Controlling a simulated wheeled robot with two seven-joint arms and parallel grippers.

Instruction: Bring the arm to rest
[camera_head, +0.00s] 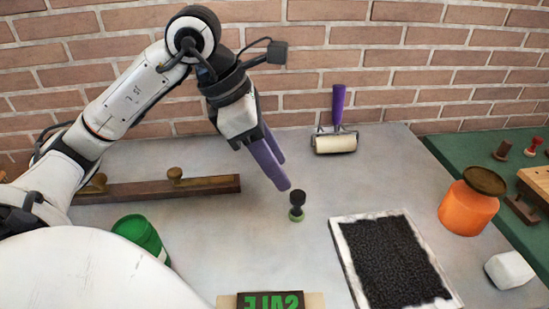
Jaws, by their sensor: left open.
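My left arm (127,98) comes in from the left and is raised over the grey table. My left gripper (284,175) has two purple fingers pointing down and to the right, apart and with nothing between them. Its fingertips are just above and left of a small dark stamp with a green base (297,206), which stands upright on the table. The fingers look apart from the stamp; their exact height over the table is hard to tell. My right gripper is out of the picture.
A roller (335,143) lies by the brick wall. A long wooden plane (150,187) lies behind my arm. In front are a green can (140,236), a type block (270,300) and a black inked slab (395,262). At right are an orange jar (468,208) and a white block (509,270).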

